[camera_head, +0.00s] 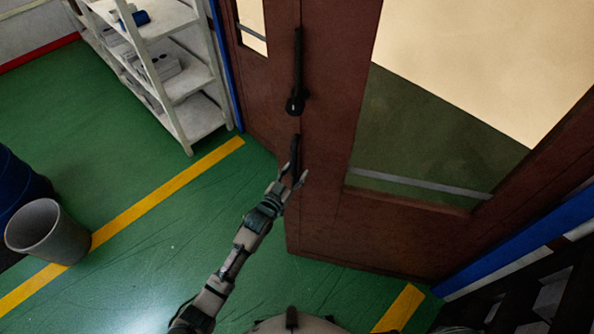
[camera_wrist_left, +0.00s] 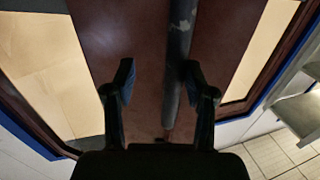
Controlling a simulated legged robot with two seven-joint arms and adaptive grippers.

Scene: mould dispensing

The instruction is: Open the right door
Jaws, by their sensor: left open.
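The right door (camera_head: 325,130) is a brown panel with a large glass pane, and it appears closed against the narrower-looking left door (camera_head: 275,105). A dark vertical bar handle (camera_head: 297,75) runs near the seam between them. My left gripper (camera_head: 298,170) is open and empty, in front of the door below the visible end of that handle. In the left wrist view its two fingers (camera_wrist_left: 158,78) point at the brown door surface (camera_wrist_left: 135,45). A grey bar (camera_wrist_left: 178,60) shows there close to the right-hand finger, partly hidden by it; contact cannot be told. My right gripper is not in view.
White shelves (camera_head: 185,85) with small items stand left of the doors. A grey bin (camera_head: 48,232) and a blue drum (camera_head: 18,188) stand at the far left. The green floor (camera_head: 150,200) between them and the door is clear. A dark slatted object (camera_head: 520,305) is at lower right.

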